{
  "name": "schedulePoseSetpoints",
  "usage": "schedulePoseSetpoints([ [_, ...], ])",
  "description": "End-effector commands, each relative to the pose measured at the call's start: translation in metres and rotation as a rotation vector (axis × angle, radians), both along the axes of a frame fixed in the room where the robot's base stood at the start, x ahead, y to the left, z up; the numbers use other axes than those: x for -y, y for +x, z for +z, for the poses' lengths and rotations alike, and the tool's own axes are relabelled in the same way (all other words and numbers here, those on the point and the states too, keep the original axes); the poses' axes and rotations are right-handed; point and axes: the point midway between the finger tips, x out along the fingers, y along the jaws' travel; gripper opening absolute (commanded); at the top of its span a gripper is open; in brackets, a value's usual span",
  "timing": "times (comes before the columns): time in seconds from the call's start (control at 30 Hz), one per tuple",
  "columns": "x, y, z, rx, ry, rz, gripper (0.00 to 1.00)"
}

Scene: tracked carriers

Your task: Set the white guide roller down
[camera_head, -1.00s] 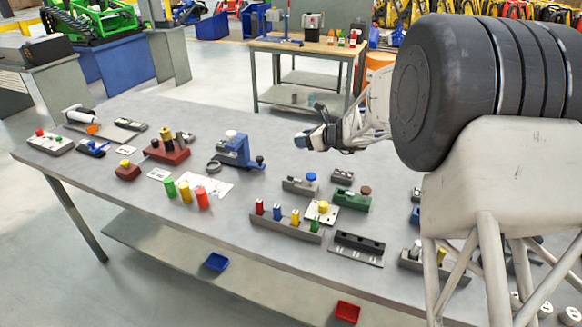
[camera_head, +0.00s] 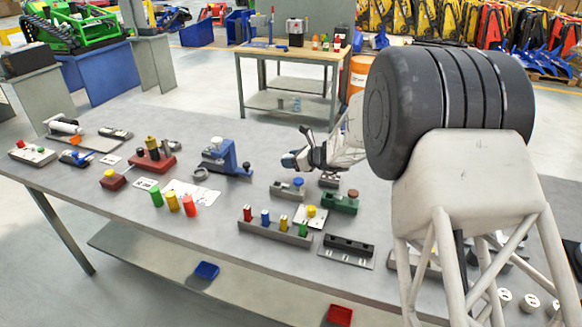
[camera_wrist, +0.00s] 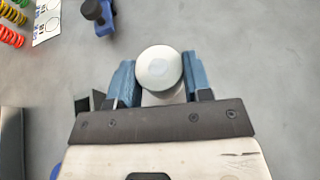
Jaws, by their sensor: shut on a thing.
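The white guide roller (camera_wrist: 159,66) shows end-on in the wrist view as a round white cap with a paler body below it. My gripper (camera_wrist: 157,76) has its blue fingers on both sides of the roller and is shut on it. In the head view my gripper (camera_head: 297,160) is over the grey table (camera_head: 120,228), right of the blue fixture (camera_head: 232,158) and behind the grey block with a blue cap (camera_head: 287,190). The roller cannot be made out clearly there. The gap between roller and table cannot be judged.
A green block (camera_head: 340,204) and a rack of coloured pegs (camera_head: 272,233) stand in front of my gripper. A red block (camera_head: 152,162) and coloured springs (camera_head: 173,202) lie to the left. In the wrist view, bare table surrounds the roller above and to the right.

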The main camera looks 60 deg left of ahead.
Motion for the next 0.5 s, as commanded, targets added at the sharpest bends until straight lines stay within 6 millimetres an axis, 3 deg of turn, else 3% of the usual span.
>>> schedulePoseSetpoints([
  [0.23, 0.000, 0.000, -0.027, -0.002, -0.001, -0.001, 0.16],
  [0.5, 0.000, 0.000, -0.031, 0.000, 0.000, 0.000, 0.16],
])
